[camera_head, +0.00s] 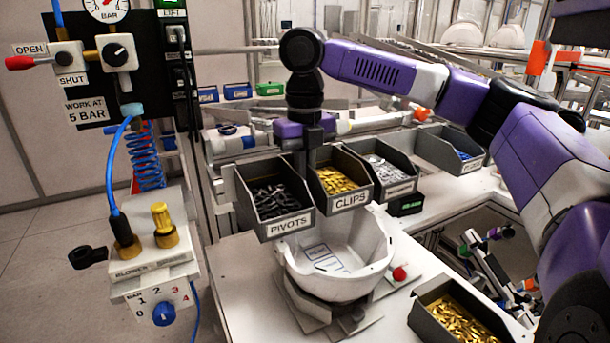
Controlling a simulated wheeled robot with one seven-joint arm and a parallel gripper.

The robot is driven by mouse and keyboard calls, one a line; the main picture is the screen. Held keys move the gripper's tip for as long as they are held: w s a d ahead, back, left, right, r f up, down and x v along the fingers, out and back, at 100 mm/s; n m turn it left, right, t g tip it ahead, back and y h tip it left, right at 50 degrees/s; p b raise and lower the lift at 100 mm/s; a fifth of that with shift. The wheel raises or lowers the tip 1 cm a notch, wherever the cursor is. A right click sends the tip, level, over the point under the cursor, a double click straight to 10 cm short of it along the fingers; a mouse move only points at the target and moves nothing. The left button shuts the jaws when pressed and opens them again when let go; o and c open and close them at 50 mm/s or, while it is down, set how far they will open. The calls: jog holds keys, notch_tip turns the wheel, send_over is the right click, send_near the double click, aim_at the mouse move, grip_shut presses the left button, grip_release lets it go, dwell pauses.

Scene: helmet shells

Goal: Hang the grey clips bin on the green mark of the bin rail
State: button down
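A grey bin labelled CLIPS (350,201) holds brass-coloured clips and stands in a row of bins at the centre. A second grey bin of similar brass parts (416,318) sits at the bottom right, its label not visible. My gripper (306,172) points straight down at the back, between the PIVOTS bin and the CLIPS bin. Its fingertips are hidden among the bin walls, so I cannot tell whether it holds one. The bin rail is mostly hidden behind the bins. A small green patch (409,205) shows below the bin right of CLIPS; I cannot tell whether it is the mark.
The PIVOTS bin (290,224) is left of CLIPS; two more grey bins (400,189) (472,164) are to the right. A white helmet shell (375,278) sits on a fixture just below them. A blower unit (150,245) with a blue hose stands at the left.

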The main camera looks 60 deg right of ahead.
dwell(0.3)
jog(key=c, duration=1.6)
grip_release()
jog(key=shift+o, duration=0.2)
notch_tip(320, 180, up, 8)
jog(key=shift+f, duration=0.15)
